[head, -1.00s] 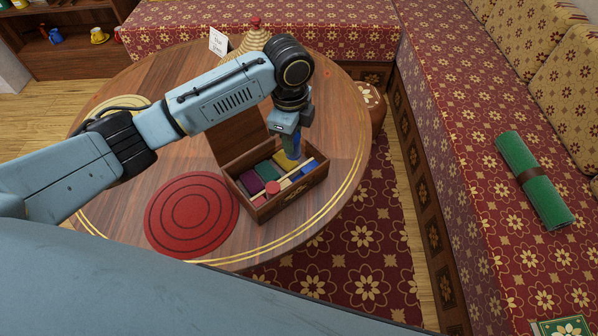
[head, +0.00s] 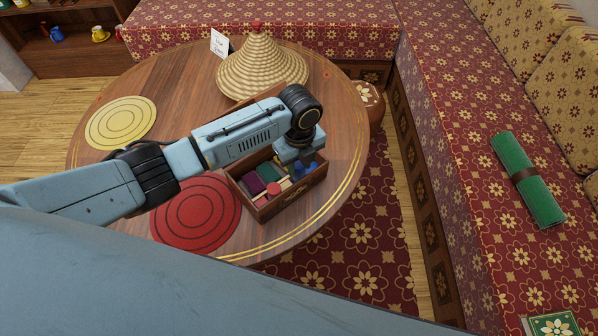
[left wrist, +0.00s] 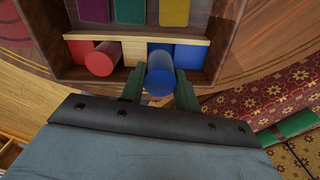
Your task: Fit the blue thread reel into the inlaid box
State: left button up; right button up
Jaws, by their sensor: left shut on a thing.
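The open inlaid box (head: 278,206) stands near the table's right front edge; its divided inside also shows in the left wrist view (left wrist: 228,45). My left gripper (left wrist: 160,88) is shut on the blue thread reel (left wrist: 160,76), its fingers on either side. The reel is upright over the front row's blue-floored compartment (left wrist: 194,58); I cannot tell whether it touches the floor. A red reel (left wrist: 101,60) stands in the red compartment at the other end of that row. In the head view my left gripper (head: 304,164) is low over the box's right end. My right gripper is not in view.
A woven cone (head: 262,70) and a small sign (head: 219,43) stand behind the box. A red mat (head: 195,212) and a yellow mat (head: 120,122) lie to the left. The box's raised lid (head: 246,104) is behind my arm. A bench (head: 460,150) runs along the right.

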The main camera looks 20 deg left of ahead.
aim_at(299, 172)
pick_arm(q)
jog(key=shift+f+b, duration=0.4)
jog(key=shift+f, duration=1.25)
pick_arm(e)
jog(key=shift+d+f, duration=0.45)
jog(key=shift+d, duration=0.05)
pick_arm(q)
jog(key=shift+f, duration=0.15)
jog(key=o, duration=0.9)
jog(key=shift+o, duration=0.2)
